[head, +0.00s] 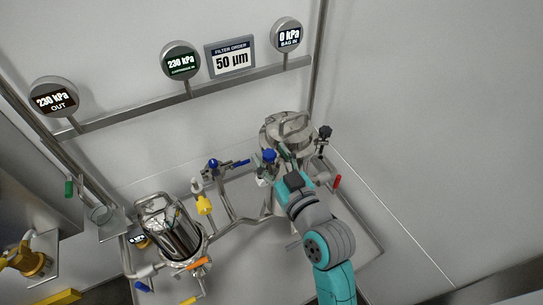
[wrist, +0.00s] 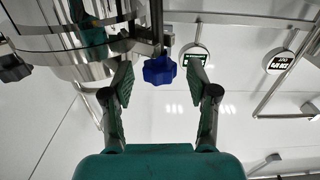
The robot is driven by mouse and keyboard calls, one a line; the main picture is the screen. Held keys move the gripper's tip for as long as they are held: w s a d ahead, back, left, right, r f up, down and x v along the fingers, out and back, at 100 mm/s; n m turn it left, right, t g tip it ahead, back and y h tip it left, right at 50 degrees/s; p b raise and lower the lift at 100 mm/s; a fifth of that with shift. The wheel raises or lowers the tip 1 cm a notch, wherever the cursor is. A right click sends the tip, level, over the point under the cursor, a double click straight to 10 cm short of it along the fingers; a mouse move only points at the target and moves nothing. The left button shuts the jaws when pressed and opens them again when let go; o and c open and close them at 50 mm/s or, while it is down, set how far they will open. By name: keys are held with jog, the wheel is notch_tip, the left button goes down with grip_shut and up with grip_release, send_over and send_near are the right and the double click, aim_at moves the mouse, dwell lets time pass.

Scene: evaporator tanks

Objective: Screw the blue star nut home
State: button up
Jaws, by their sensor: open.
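The blue star nut (wrist: 160,70) hangs on a dark threaded rod beside the round steel vessel (wrist: 75,38) in the wrist view. In the head view the nut (head: 269,156) shows at the front left of the vessel's lid (head: 288,130). My gripper (wrist: 160,64) is open, with one finger on each side of the nut. A gap shows between the nut and each finger. In the head view my gripper (head: 285,160) is close to the vessel's near side, and its fingers are partly hidden by the arm.
A black star nut (head: 325,132) sits at the vessel's right, and a black one (wrist: 12,68) shows in the wrist view. A red-handled valve (head: 337,181) is right of my arm. A second steel housing (head: 172,232) stands left, with pipes between. Gauges line the back wall. Floor at right is clear.

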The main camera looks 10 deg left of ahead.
grip_shut()
